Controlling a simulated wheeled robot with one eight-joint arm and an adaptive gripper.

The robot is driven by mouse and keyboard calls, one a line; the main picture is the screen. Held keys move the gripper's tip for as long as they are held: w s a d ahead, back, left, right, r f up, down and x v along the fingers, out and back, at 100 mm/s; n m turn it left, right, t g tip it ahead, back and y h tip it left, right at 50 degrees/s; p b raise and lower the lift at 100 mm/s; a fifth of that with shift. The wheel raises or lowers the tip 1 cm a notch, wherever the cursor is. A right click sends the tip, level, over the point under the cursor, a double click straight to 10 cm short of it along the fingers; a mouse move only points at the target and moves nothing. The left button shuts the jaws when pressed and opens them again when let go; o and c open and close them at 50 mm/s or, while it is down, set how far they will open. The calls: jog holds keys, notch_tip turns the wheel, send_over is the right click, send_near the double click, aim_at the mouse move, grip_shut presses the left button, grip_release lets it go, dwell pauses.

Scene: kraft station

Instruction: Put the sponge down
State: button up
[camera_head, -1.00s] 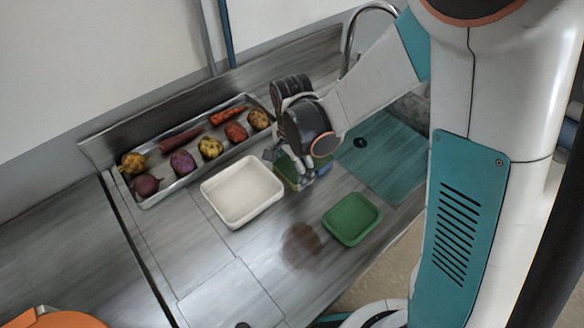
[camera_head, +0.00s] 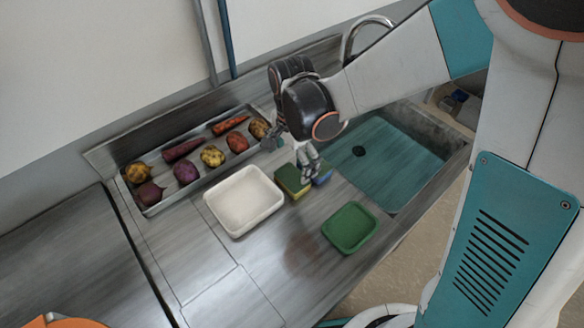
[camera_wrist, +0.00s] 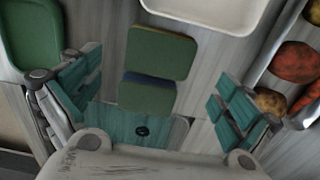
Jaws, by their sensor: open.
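A green-topped sponge with a yellow body (camera_head: 292,181) lies flat on the counter between the white tray and the sink. A second green-topped sponge with a blue body (camera_head: 322,172) lies beside it, partly hidden by my fingers. In the wrist view the yellow-bodied sponge (camera_wrist: 160,54) and the blue-bodied sponge (camera_wrist: 147,94) lie side by side. My gripper (camera_head: 309,172) is over the sponges, pointing down. In the wrist view its fingers (camera_wrist: 157,88) are spread wide on either side, with nothing gripped between them.
A white tray (camera_head: 209,215) stands left of the sponges and a green tray (camera_head: 350,229) in front. The sink (camera_head: 400,160) is to the right. A metal tray (camera_head: 152,211) of vegetables lies behind. A faint brown stain (camera_head: 303,255) marks the open counter.

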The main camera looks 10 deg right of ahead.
aim_at(292, 177)
jog(key=shift+r+p, duration=0.5)
jog(key=shift+r, duration=1.9)
